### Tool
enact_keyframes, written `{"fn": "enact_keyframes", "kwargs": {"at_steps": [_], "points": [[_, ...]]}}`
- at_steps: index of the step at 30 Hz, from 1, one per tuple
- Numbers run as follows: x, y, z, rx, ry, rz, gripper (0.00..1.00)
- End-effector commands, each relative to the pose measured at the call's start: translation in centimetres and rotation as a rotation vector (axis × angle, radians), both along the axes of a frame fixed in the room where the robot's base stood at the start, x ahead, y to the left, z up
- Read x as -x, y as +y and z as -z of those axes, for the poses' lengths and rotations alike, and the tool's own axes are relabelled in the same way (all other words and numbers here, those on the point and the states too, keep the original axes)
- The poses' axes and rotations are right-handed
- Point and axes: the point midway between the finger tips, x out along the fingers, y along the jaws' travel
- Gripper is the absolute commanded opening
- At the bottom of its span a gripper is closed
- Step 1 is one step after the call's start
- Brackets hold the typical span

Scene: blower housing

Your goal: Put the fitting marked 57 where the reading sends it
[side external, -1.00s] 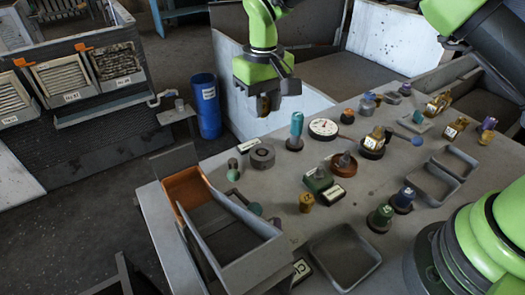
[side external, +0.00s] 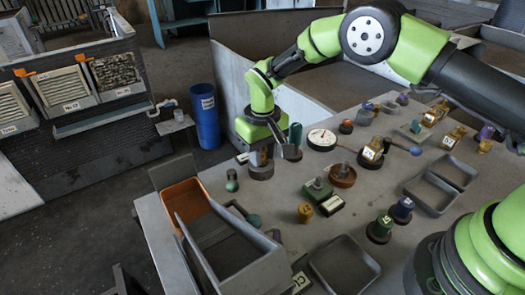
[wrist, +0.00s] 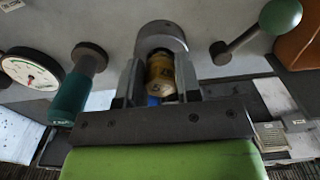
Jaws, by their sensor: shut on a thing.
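My gripper (side external: 262,156) is shut on a yellow-brass fitting (wrist: 160,75) with dark marks on it, too small to read surely. In the side view the jaws are low over a round grey holder (side external: 261,173) at the table's back left. In the wrist view the grey holder (wrist: 161,38) curves around the far side of the fitting. I cannot tell whether the fitting sits inside it. A white dial gauge with a red needle (side external: 321,140) lies right of the gripper and shows in the wrist view (wrist: 30,70). Its reading is not legible.
A teal-handled piece (wrist: 72,97) stands close beside the gripper. A green-knobbed lever (side external: 232,181) stands left of the holder. An orange-and-grey bin (side external: 188,200) fills the table's left end. Several fittings, a brown dish (side external: 341,181) and grey trays (side external: 431,194) occupy the right.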

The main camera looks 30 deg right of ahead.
Motion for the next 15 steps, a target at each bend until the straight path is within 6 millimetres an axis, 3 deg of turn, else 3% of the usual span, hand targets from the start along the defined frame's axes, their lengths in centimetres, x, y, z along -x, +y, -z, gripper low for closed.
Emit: {"fn": "enact_keyframes", "kwargs": {"at_steps": [10, 11, 13, 15], "points": [[-0.01, 0.0, 0.44, 0.0, 0.0, 0.0, 0.04], [-0.02, 0.0, 0.38, 0.0, -0.001, 0.0, 0.38], [-0.02, 0.0, 0.36, 0.0, -0.001, 0.0, 0.54], [-0.02, 0.0, 0.36, 0.0, 0.0, 0.0, 0.57]]}}
